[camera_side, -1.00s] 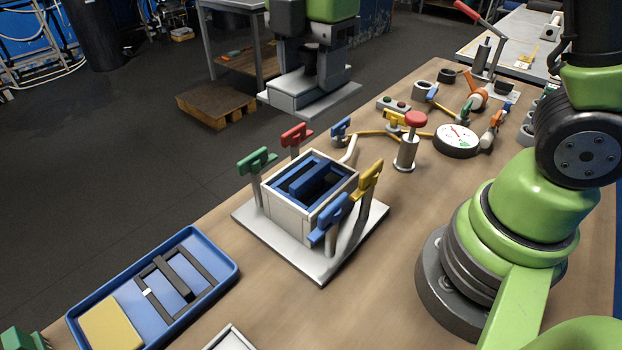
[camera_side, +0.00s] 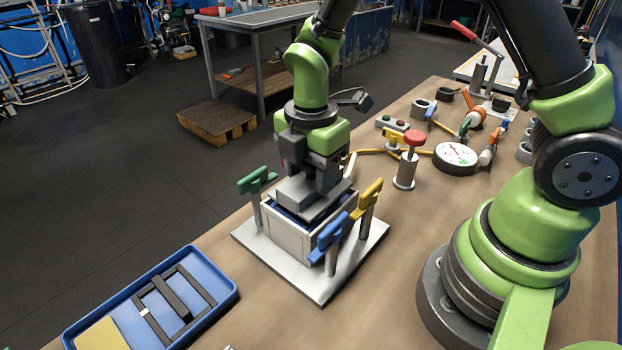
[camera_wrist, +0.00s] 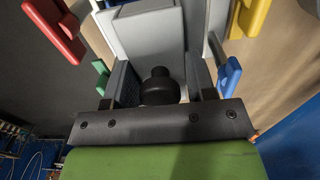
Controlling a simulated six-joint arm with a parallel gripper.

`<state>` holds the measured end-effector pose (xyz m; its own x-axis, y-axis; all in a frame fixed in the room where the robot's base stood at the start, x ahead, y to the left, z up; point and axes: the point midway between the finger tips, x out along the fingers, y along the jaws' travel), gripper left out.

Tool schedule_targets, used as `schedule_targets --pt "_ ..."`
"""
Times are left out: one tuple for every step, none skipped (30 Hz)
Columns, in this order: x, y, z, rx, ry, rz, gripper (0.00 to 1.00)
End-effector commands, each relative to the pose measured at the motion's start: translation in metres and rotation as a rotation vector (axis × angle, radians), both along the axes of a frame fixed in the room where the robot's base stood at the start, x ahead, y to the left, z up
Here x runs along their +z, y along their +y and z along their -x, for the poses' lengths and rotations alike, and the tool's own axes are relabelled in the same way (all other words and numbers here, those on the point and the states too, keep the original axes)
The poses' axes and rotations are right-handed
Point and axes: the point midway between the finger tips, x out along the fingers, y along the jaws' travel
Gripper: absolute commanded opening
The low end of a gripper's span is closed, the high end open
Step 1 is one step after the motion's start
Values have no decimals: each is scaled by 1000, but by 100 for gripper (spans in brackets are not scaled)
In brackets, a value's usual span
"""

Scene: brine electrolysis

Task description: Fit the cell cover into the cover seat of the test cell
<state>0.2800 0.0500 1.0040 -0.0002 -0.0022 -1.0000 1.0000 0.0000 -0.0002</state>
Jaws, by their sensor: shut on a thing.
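The grey cell cover (camera_side: 299,196) is in my gripper (camera_side: 310,178), over the open top of the test cell (camera_side: 288,236). In the wrist view the cover (camera_wrist: 148,38) shows as a grey block with a black knob (camera_wrist: 160,86) between my gripper's fingers (camera_wrist: 162,90). The cell is a pale box on a light base plate. Some of its blue-lined inside shows along the near edge below the cover. I cannot tell whether the cover touches the seat. The far side of the seat is hidden by my gripper and the cover.
Clamps stand close around the cell: green (camera_side: 256,180), yellow (camera_side: 368,198), blue (camera_side: 330,238) and red (camera_wrist: 55,30). A blue tray (camera_side: 225,298) with a black frame lies front left. A red-topped post (camera_side: 408,165) and a dial gauge (camera_side: 455,157) stand to the right.

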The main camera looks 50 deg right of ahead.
Motion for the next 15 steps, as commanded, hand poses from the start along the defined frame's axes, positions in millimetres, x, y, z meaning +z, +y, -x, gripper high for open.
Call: schedule_targets --pt "-8 0 1 -1 4 0 23" --pt "-12 0 1 -1 5 0 23" --pt "-15 0 0 0 2 0 23" --pt "-17 0 0 -1 2 0 23" --pt "-18 0 0 0 1 0 23" --pt "-18 0 0 0 0 0 23" --pt "-18 0 0 0 -1 0 23" --pt "-18 0 0 0 -1 0 23" --pt "-18 0 0 0 -1 -1 23" --pt "-18 0 0 0 -1 0 23" --pt "-18 0 0 0 -1 -1 23" --pt "-18 0 0 0 -1 0 23" --pt "-18 0 0 0 -1 0 23" --pt "-19 0 0 0 -1 0 23" --pt "-21 0 0 0 0 0 23"
